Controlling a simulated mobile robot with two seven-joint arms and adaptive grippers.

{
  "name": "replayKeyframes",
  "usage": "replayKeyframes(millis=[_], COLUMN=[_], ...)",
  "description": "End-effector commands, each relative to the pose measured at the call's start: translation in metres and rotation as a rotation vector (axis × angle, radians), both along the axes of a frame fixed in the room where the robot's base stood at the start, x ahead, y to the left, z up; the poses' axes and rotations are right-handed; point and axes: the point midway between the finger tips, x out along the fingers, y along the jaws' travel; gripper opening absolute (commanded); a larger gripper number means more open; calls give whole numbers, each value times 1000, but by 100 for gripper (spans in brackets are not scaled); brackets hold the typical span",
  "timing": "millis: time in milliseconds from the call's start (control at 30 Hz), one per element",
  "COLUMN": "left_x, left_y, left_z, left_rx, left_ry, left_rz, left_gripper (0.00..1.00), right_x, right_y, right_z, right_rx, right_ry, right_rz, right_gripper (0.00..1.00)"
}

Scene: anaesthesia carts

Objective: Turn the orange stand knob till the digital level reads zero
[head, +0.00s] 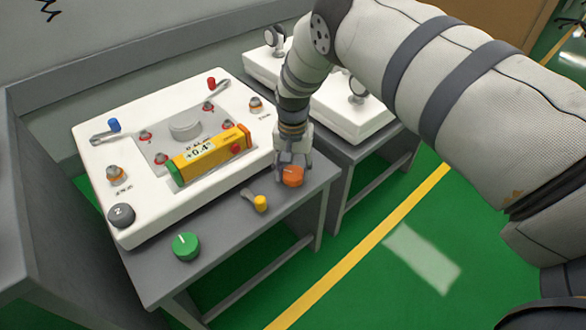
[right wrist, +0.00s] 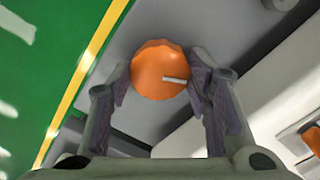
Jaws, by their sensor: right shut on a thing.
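The orange stand knob (head: 292,176) is at the right end of the grey table's front strip in the head view. It also shows in the right wrist view (right wrist: 160,70), with a pale pointer line toward the right. My right gripper (head: 291,160) is shut on the orange knob, with a finger on each side of it in the right wrist view (right wrist: 161,84). The yellow digital level (head: 212,155) lies on the white stand (head: 85,150); its display seems to read +0.4, though part is small and blurred. My left gripper is out of view.
A green knob (head: 186,246), a yellow-tipped lever (head: 260,203) and a dark knob marked Z (head: 121,215) are along the front. Red and blue (head: 114,125) levers are on the stand. A second white unit (head: 350,122) stands behind right.

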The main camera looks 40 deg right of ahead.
Motion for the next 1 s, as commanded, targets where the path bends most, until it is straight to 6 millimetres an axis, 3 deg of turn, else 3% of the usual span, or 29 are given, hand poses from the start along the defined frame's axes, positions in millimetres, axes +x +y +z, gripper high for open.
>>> replayKeyframes(millis=[500,1000], left_x=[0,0], left_y=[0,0], left_z=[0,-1], left_rx=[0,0], left_ry=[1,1], left_rz=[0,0], left_gripper=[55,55], right_x=[-1,-1], right_y=[0,0], right_z=[-1,-1], right_rx=[1,1], right_ry=[1,3], right_rz=[417,571], right_gripper=[18,18])
